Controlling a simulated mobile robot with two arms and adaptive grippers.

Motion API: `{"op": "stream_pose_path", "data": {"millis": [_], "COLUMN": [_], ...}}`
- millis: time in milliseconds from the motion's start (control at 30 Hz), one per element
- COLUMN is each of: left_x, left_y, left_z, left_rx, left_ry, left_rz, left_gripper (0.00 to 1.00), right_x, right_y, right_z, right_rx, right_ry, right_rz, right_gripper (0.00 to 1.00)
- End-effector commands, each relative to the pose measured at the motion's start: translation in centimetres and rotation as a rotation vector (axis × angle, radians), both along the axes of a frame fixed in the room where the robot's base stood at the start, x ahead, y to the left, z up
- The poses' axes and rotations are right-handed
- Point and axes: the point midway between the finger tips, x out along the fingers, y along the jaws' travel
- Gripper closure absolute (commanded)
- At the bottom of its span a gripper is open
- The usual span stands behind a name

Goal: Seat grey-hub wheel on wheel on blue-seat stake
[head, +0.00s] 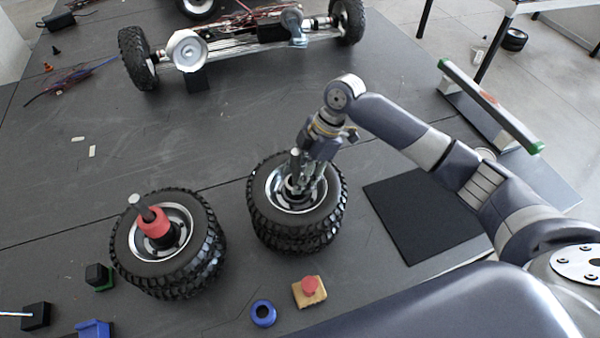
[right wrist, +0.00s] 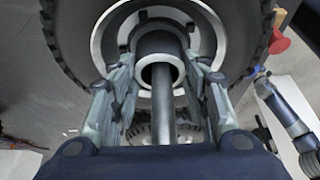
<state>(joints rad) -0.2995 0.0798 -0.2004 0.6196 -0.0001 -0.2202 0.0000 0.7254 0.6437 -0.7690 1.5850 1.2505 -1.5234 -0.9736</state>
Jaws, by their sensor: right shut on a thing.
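My right gripper (head: 301,187) is shut on the grey hub of the upper black-tyred wheel (head: 265,206) in the right-hand stack. In the right wrist view its fingers (right wrist: 160,75) flank the grey hub ring (right wrist: 149,74), and the metal stake (right wrist: 162,120) runs through the ring. The stake top (head: 295,158) rises beside the fingers in the head view. A second wheel (head: 300,246) lies below the held one; any gap between them is too small to tell. The stake's base and seat colour are hidden. My left gripper is not in view.
Another wheel stack (head: 180,280) with a red collar (head: 153,222) on its stake stands at left. A blue ring (head: 263,321) and a red button on a tan block (head: 309,293) lie in front. A black mat (head: 424,220) lies right; a wheeled chassis (head: 240,46) stands behind.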

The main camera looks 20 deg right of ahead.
Motion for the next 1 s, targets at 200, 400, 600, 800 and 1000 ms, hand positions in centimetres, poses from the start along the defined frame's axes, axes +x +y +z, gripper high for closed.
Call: {"op": "stream_pose_path", "data": {"millis": [200,400,600,800,1000], "left_x": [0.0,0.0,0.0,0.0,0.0], "left_y": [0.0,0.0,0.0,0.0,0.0], "left_z": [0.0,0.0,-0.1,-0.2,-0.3], "left_rx": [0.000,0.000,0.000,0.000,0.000], "left_ry": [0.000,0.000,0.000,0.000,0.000], "left_rz": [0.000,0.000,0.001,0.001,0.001], "left_gripper": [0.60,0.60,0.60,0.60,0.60], "right_x": [0.2,0.2,0.2,0.2,0.2], "right_y": [0.1,0.1,0.1,0.1,0.1], "right_z": [0.4,0.1,-0.2,-0.5,-0.9], "right_rx": [0.006,0.006,0.006,0.006,0.006], "right_ry": [-0.007,-0.006,-0.006,-0.006,-0.006], "right_rz": [0.000,0.000,0.000,0.000,0.000], "right_gripper": [1.00,1.00,1.00,1.00,1.00]}}
